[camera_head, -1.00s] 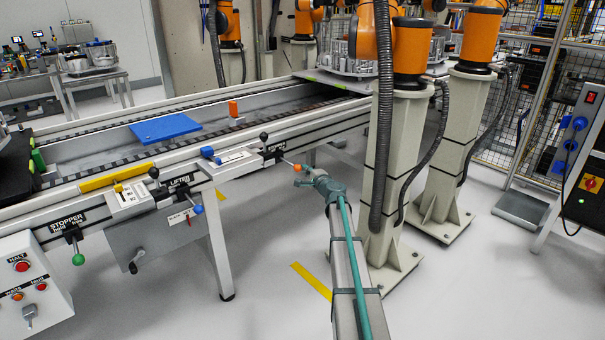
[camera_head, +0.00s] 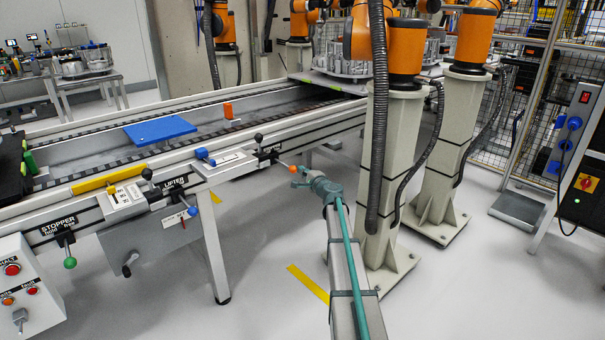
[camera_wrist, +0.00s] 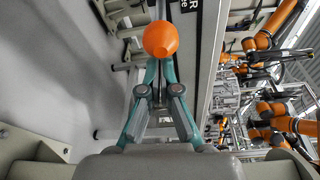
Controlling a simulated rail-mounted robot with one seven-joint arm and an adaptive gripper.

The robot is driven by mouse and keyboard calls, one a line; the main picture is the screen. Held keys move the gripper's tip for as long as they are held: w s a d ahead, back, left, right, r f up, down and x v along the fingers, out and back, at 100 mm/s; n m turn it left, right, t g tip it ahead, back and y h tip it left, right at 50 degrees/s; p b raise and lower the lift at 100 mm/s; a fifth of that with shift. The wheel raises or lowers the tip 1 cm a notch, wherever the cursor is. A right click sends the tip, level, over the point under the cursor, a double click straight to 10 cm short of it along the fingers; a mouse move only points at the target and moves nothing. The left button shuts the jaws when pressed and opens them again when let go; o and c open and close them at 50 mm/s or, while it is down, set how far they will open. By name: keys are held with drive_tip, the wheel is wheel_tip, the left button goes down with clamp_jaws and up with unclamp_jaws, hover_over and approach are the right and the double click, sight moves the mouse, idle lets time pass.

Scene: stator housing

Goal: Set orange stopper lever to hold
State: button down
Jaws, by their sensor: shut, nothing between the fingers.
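The orange stopper lever (camera_head: 293,169) sticks out from the front rail of the conveyor, beside a black label at the right end of the row of controls. Its round orange knob (camera_wrist: 160,38) shows large in the wrist view, just beyond the fingertips. My gripper (camera_head: 299,177) is right by the knob, at its lower right in the head view. In the wrist view my gripper (camera_wrist: 161,66) has its teal fingers together with nothing between them, and the knob is in front of them. I cannot tell whether the fingertips touch the knob. The lever's label is only partly readable.
Other levers with black knobs (camera_head: 258,137), a blue knob (camera_head: 192,211) and a green knob (camera_head: 70,263) line the same rail. A blue plate (camera_head: 160,130) lies on the conveyor. A pale robot pedestal (camera_head: 390,170) stands close to the right of my arm.

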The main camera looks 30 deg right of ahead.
drive_tip(key=s, duration=0.9)
drive_tip(key=shift+s+d, duration=0.3)
drive_tip(key=shift+d, duration=0.15)
